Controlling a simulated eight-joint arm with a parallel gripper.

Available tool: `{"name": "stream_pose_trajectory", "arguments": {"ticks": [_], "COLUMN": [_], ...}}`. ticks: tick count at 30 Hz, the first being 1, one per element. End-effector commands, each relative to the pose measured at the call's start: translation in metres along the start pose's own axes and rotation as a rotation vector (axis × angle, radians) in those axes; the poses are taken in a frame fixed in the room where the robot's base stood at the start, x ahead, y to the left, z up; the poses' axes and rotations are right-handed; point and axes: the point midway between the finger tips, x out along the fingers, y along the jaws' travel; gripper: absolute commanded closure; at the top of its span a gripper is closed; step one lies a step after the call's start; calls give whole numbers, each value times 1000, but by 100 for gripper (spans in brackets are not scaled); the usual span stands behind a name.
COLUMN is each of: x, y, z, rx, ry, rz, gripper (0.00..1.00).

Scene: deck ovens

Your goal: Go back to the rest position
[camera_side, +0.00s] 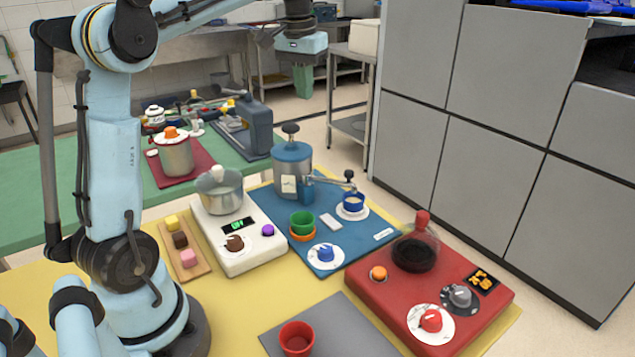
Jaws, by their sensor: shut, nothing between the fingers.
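My gripper (303,82) hangs in the upper middle of the side view, below the light blue wrist block. It points downward, and its green fingers are together with nothing held. It is high above the worktop and appears apart from everything there. The fingertips are small in this view.
A blue-based station (382,236) with a metal pot (291,165) is in the middle. A white scale (240,258) with a glass-lidded pot stands left of it. A red station (490,312) with a dark-filled flask (415,252) and a red cup (296,338) are in front. Grey cabinets (480,165) rise at right.

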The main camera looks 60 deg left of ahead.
Motion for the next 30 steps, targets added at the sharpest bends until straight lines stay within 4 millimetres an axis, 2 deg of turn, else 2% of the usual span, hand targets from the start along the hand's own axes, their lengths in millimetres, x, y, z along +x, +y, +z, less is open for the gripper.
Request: {"name": "stream_pose_trajectory", "arguments": {"ticks": [1,6,11,15,21,24,30], "x": [0,9,25,45,80,94,107], "y": [15,53,83,104,125,130,134], "z": [10,44,83,120,170,186,200], "rx": [30,114,192,259,341,369,391], "ry": [29,133,229,313,420,456,489], "rz": [3,20,45,74,121,140,158], "gripper": [100,100,100,100,100,100,100]}}
